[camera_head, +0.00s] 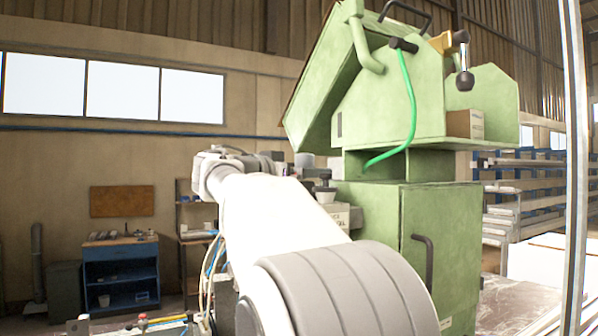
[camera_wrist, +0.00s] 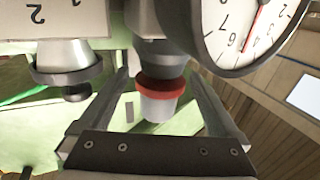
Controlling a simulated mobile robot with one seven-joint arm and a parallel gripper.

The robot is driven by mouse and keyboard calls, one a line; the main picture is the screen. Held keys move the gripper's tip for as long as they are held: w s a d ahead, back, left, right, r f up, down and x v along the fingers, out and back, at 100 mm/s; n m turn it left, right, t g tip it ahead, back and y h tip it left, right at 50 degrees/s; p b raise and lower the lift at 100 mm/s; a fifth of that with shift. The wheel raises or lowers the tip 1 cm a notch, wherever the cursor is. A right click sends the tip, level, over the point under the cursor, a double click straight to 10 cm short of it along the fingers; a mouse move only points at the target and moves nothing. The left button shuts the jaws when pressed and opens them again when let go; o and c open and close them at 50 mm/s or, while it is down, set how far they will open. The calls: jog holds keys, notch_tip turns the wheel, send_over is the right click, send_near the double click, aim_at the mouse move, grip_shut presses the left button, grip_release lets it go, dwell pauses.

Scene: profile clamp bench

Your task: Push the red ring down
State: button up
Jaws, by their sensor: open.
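The red ring (camera_wrist: 161,86) sits around a grey cylindrical fitting in the wrist view, with a pale cylindrical end (camera_wrist: 159,106) showing below it in the picture. My gripper (camera_wrist: 157,76) is open, with one finger on each side of the fitting. I cannot tell whether either finger touches the ring or the fitting. In the head view my arm reaches toward the bench beside the green machine, and the ring and my fingertips cannot be made out there.
A round dial gauge (camera_wrist: 246,30) with a red needle is close to the right finger. A second fitting with a dark collar (camera_wrist: 66,72) is at the left, under a numbered plate (camera_wrist: 66,18). The green machine (camera_head: 440,225) stands right of my arm; a blue workbench (camera_head: 121,272) is far behind.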

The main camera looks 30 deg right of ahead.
grip_shut()
dwell(0.4)
jog(key=f+b, duration=0.1)
jog(key=b, duration=0.1)
jog(key=shift+b, duration=0.4)
grip_release()
jog(key=shift+r, duration=0.1)
